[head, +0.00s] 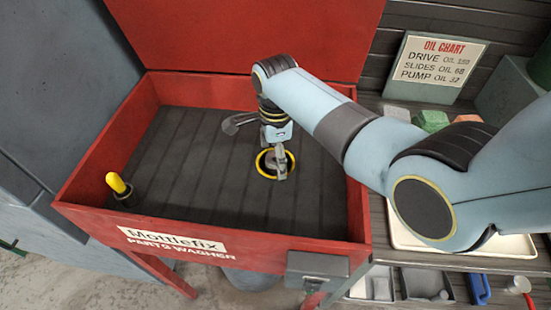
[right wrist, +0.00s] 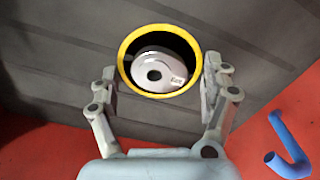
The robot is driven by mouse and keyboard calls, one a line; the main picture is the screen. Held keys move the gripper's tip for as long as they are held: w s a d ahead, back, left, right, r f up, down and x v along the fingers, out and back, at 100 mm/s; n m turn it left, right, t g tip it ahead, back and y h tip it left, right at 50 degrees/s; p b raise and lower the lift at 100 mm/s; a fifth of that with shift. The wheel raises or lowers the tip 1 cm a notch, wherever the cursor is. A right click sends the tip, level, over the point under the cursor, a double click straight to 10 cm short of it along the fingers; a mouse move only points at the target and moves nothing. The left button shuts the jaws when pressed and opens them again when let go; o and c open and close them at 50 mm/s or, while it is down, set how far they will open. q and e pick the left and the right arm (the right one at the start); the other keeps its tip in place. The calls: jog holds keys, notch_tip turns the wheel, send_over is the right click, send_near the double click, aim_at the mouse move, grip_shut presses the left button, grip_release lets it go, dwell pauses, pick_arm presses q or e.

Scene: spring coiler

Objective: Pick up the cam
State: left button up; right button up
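The cam (right wrist: 148,82) is a silver disc with a dark central hole and a small pale label. It lies inside a dark round opening with a yellow rim (right wrist: 124,54), set in the grey floor of the red parts washer (head: 90,165). The yellow rim also shows in the head view (head: 262,171), where my gripper hides most of the inside. My right gripper (right wrist: 160,78) points down over the opening. Its fingers are apart, one on each side of the rim, with nothing between them held. Whether they touch the rim I cannot tell. My left gripper is not in view.
A yellow-tipped brush-like item (head: 117,185) stands at the washer's left. A grey spout-like part (head: 238,122) is just behind my gripper. Red walls surround the washer floor, which is otherwise clear. A blue bent pipe (right wrist: 290,150) shows in the wrist view. A white tray (head: 403,238) lies at right.

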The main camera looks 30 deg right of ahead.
jog(key=c, duration=1.5)
